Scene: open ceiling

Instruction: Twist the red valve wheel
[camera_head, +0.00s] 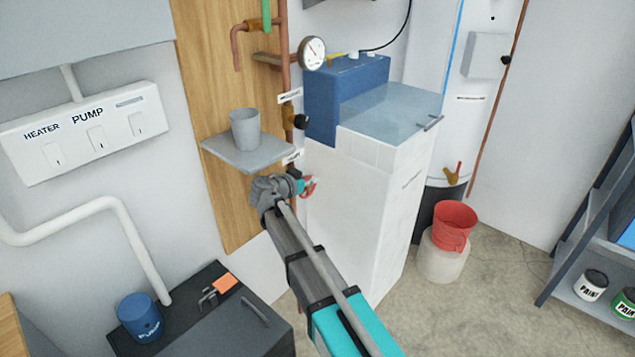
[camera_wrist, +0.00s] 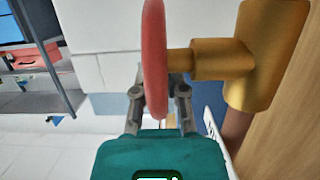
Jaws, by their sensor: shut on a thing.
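The red valve wheel (camera_wrist: 154,50) shows edge-on in the wrist view, on a short stem from a brass valve body (camera_wrist: 255,55) to its right. My gripper (camera_wrist: 159,98) has one finger on each side of the lower part of the wheel and is shut on its rim. In the head view my gripper (camera_head: 304,184) is at the copper pipe below the small shelf. Only a bit of the red wheel (camera_head: 308,191) shows there; my gripper hides the rest and the valve body.
A grey shelf (camera_head: 225,155) with a grey cup (camera_head: 245,130) sits just above my gripper. A white tiled block (camera_head: 350,215) with a blue box (camera_head: 350,80) stands close on the right. A dark cabinet (camera_head: 185,335) is at lower left. A red bucket (camera_head: 455,222) stands farther right.

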